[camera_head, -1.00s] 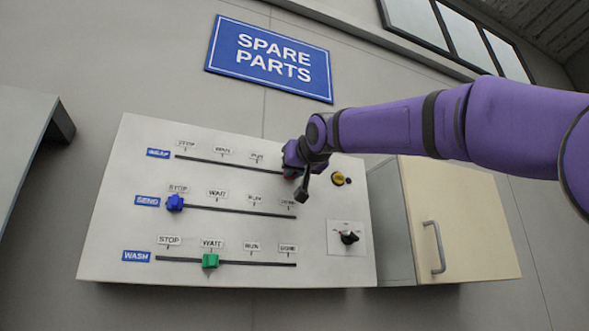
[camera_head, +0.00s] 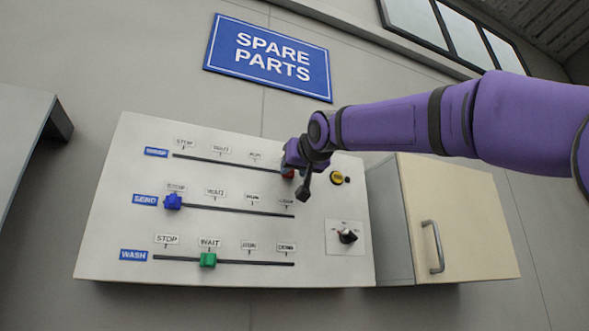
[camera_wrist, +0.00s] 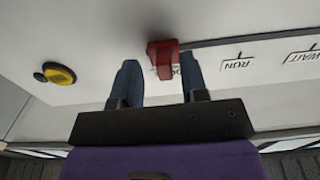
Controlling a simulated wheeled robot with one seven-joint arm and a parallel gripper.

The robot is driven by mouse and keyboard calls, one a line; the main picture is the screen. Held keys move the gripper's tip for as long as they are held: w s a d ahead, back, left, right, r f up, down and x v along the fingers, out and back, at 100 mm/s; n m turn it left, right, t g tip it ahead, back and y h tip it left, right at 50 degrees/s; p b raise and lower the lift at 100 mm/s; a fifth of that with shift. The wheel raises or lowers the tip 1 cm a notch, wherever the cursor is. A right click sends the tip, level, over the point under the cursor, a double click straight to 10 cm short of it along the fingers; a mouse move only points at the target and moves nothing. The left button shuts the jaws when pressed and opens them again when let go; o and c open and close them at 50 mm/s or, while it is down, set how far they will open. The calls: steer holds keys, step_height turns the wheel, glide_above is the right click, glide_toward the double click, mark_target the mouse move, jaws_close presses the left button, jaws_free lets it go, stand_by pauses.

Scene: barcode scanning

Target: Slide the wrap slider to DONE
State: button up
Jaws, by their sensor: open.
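The red wrap slider knob (camera_wrist: 163,58) is at the right end of the top track, beside a partly hidden label ending the row. In the head view a small red part of the knob (camera_head: 289,173) shows below my gripper (camera_head: 300,172). The WRAP label (camera_head: 156,152) is at that track's left end. In the wrist view my gripper (camera_wrist: 159,72) is open, one finger on each side of the knob, with visible gaps. Whether the fingertips still overlap the knob in depth is hard to tell.
The blue SEND knob (camera_head: 173,201) is at STOP and the green WASH knob (camera_head: 208,260) is at WAIT. A yellow button (camera_head: 336,178) and a black rotary switch (camera_head: 347,236) are at the panel's right. A cabinet (camera_head: 465,215) stands further right.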

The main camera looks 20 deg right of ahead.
steer(key=s, duration=1)
steer(key=shift+d, duration=0.1)
steer(key=s+d+f+g, duration=0.2)
steer(key=f+g, duration=0.1)
steer(key=f, duration=0.9)
steer(key=s+d+f+g, duration=0.1)
steer(key=s+f+g, duration=0.2)
steer(key=f, duration=1)
steer(key=s+f+g, duration=0.2)
steer(key=s+f, duration=0.2)
steer(key=f, duration=0.4)
steer(key=s+d+f+g, duration=0.1)
steer(key=s+f+g, duration=0.1)
steer(key=s+f, duration=0.3)
steer(key=s+f+g, duration=0.2)
steer(key=s+f, duration=0.2)
steer(key=f, duration=0.9)
steer(key=shift+s+d+f+g, duration=0.2)
steer(key=shift+s+f+g, duration=0.05)
steer(key=shift+g, duration=0.15)
